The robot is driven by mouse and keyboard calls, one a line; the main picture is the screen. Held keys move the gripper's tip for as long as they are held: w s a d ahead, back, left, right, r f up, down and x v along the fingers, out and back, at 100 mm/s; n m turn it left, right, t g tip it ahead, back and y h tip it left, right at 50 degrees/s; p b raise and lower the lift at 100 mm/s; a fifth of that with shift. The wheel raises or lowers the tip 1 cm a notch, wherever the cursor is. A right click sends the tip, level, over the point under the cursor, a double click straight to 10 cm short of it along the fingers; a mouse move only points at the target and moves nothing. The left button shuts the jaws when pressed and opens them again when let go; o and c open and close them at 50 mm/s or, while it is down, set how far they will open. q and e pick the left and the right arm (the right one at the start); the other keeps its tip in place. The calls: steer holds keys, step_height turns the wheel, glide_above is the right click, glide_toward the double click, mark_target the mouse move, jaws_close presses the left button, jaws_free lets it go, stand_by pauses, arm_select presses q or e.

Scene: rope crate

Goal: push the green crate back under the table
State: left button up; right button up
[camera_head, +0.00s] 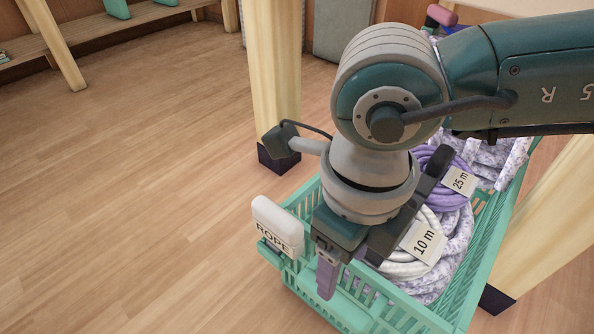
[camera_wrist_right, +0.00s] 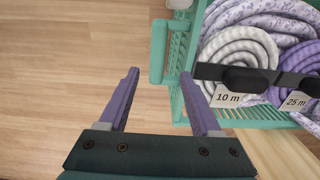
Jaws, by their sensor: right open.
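The green crate (camera_head: 489,246) stands on the wooden floor at the lower right of the head view, between light wooden table legs. It holds coiled ropes tagged "10 m" (camera_head: 422,242) and "25 m" (camera_head: 459,181). A white "ROPE" label block (camera_head: 277,226) sits at its front edge. My right gripper (camera_head: 327,275) points down at the crate's front end, in front of the ropes. In the right wrist view its two purple fingers (camera_wrist_right: 160,103) are apart, with the crate's handle bar (camera_wrist_right: 158,52) ahead of the gap. Contact cannot be told. My left gripper is out of view.
A table leg with a dark foot (camera_head: 275,85) stands behind the crate's left side. Another leg (camera_head: 545,225) stands close on its right. A low bench (camera_head: 90,28) runs along the back left. The floor left of the crate is clear.

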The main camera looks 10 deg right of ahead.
step_height(320, 180, down, 10)
steer(key=b, duration=0.6)
steer(key=shift+s+a+r, duration=0.1)
steer(key=shift+r, duration=0.15)
steer(key=c, duration=0.6)
jaws_close()
